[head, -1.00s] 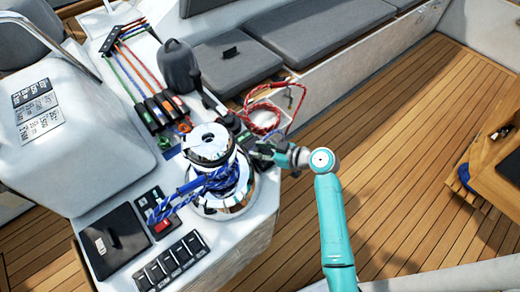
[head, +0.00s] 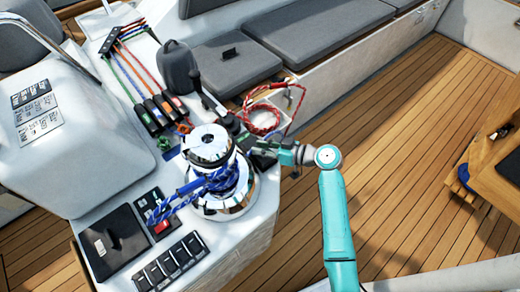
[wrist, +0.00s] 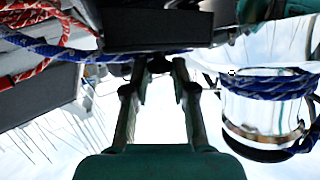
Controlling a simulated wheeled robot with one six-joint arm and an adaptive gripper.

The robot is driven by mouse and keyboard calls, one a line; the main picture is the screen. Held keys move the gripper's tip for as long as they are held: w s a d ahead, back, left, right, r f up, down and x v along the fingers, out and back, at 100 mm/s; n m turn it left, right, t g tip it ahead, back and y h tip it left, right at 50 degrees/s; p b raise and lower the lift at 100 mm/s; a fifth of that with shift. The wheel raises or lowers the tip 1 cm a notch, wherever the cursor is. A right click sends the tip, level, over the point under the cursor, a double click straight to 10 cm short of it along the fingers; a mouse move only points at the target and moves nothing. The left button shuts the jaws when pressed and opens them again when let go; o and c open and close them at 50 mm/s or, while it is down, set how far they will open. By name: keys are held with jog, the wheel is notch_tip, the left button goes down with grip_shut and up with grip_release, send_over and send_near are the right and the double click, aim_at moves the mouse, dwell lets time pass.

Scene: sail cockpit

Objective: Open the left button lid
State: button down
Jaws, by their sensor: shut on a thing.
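My gripper (head: 266,150) is behind and to the right of the chrome winch (head: 225,210), low beside the console edge. In the wrist view its fingers (wrist: 160,72) reach up to a dark block (wrist: 150,28), with a blue rope (wrist: 60,52) crossing near the tips. It is shut on a dark part at the tips, which I cannot identify clearly. A small black panel with a red button (head: 161,226) lies left of the winch. I cannot tell for sure which part is the left button lid.
The winch, wrapped in blue rope, also stands close on the right in the wrist view (wrist: 262,112). A red rope coil (head: 262,118) lies just behind my gripper. A row of black switches (head: 170,262) is at the front. The wooden deck (head: 400,150) to the right is open.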

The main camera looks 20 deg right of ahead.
jog(key=m, duration=0.1)
jog(key=d+m+y, duration=0.1)
jog(key=d+r+m+y, duration=0.1)
jog(key=shift+w+d+r+t, duration=0.1)
jog(key=shift+w+d+t, duration=0.05)
jog(key=shift+w+t, duration=0.2)
jog(key=m, duration=0.1)
jog(key=d+m+t+y, duration=0.1)
jog(key=shift+w+d+r+m, duration=0.15)
jog(key=shift+w+m, duration=0.1)
jog(key=shift+m, duration=0.05)
jog(key=shift+w+d+f+m+t+y, duration=0.25)
jog(key=shift+d+m+t, duration=0.6)
jog(key=shift+m, duration=0.95)
jog(key=shift+w+d+f+m+t+y, duration=0.15)
jog(key=shift+d+f+m+t, duration=0.35)
jog(key=shift+m+t, duration=0.95)
jog(key=shift+w+d+f+m+t+y, duration=0.2)
jog(key=shift+d+m+t, duration=0.5)
jog(key=shift+m, duration=1.45)
jog(key=shift+w+d, duration=0.1)
jog(key=shift+d, duration=0.05)
